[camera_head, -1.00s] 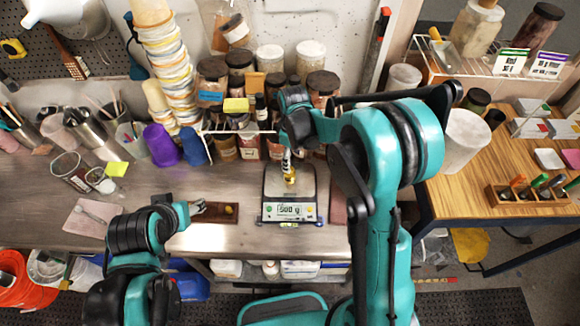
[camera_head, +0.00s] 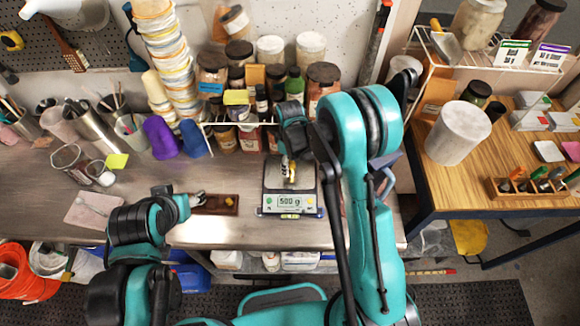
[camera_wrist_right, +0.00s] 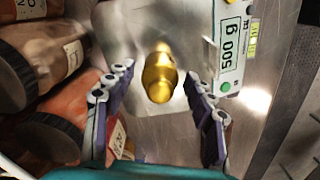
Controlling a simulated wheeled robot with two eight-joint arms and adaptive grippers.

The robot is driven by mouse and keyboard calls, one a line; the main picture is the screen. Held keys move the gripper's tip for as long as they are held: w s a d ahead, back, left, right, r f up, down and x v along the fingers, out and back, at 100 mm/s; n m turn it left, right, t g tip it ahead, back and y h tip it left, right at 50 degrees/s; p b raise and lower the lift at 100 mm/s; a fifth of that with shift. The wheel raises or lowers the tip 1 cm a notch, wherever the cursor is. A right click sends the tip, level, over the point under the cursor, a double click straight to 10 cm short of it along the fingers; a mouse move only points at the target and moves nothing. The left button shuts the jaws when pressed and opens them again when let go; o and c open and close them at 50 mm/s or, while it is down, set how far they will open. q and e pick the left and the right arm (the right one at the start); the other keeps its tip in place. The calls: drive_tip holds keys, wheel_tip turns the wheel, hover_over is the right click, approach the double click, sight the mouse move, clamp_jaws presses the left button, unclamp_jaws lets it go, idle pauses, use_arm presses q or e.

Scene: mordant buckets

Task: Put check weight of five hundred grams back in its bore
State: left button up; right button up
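The brass check weight (camera_wrist_right: 160,75) stands on the steel pan of the balance (camera_head: 275,180), whose display reads 500 g. In the right wrist view the balance's display (camera_wrist_right: 232,45) also reads 500 g. My right gripper (camera_head: 290,170) is over the pan. Its fingers (camera_wrist_right: 158,105) are apart, one on each side of the weight, with gaps between them and it. My left gripper (camera_head: 198,200) is at the left end of the brown wooden block (camera_head: 225,207), left of the balance. I cannot tell whether its fingers are open. Any bore in the block is too small to make out.
Jars (camera_head: 323,80) crowd the wire shelf behind the balance. Stacked tubs (camera_head: 170,60) and purple and blue cups stand further left. A pale tray (camera_head: 92,210) lies at the bench's left front.

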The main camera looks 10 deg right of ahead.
clamp_jaws()
drive_tip(key=shift+r, duration=0.1)
